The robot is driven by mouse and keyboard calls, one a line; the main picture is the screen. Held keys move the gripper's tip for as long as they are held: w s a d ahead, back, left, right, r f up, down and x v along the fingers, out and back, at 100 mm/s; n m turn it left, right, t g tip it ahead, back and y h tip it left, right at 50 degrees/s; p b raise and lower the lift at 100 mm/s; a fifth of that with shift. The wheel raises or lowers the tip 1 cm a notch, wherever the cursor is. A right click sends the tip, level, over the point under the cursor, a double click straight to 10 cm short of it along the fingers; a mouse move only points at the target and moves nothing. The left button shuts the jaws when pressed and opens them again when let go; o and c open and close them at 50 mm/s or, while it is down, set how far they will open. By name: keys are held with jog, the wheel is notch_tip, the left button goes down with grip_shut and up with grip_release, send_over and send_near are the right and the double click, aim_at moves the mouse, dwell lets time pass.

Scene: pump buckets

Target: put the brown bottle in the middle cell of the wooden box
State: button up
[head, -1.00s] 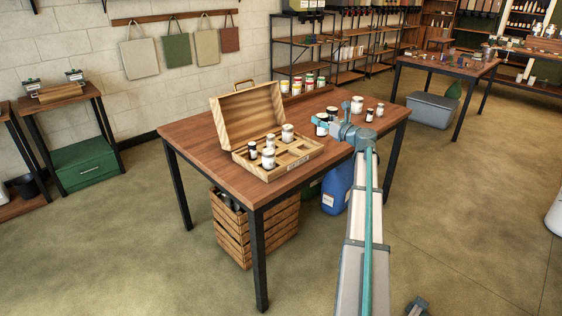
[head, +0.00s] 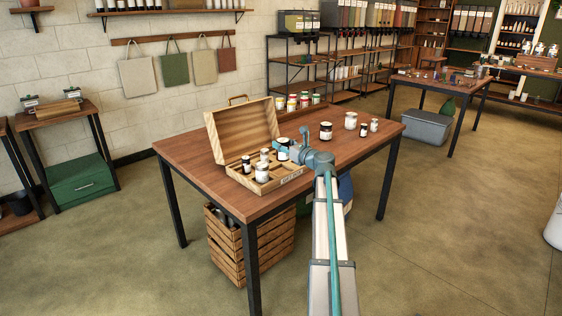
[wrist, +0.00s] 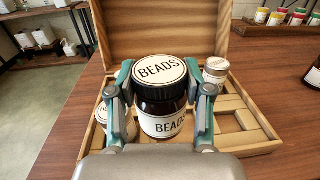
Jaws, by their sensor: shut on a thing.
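The brown bottle (wrist: 162,108), with a white lid and label reading BEADS, is upright between the two fingers of my gripper (wrist: 160,80) in the wrist view. My gripper is shut on it, over the open wooden box (wrist: 266,142). Several white-lidded jars, such as the front one (head: 262,173), stand in the box. The bottle and fingers cover the middle of the box in the wrist view, so its middle cell cannot be made out.
The box's raised lid (head: 240,132) stands behind its cells. A larger dark jar (head: 326,131) and smaller jars (head: 363,130) stand on the table to the right. Colourful jars (head: 292,103) stand at the back. The front left tabletop is clear.

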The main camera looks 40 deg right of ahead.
jog(key=shift+w+d+f+b, duration=0.15)
jog(key=shift+w+d+f, duration=0.45)
jog(key=shift+f, duration=0.9)
jog(key=shift+w+d+f+b, duration=0.1)
jog(key=shift+w+d+f, duration=0.15)
jog(key=shift+w+f, duration=0.95)
jog(key=shift+w+d+f+b, duration=0.15)
jog(key=shift+w+d+f, duration=0.3)
jog(key=shift+f, duration=1.35)
jog(key=shift+s+f, duration=0.1)
jog(key=o, duration=1.3)
jog(key=s, duration=1.2)
jog(key=shift+d, duration=0.15)
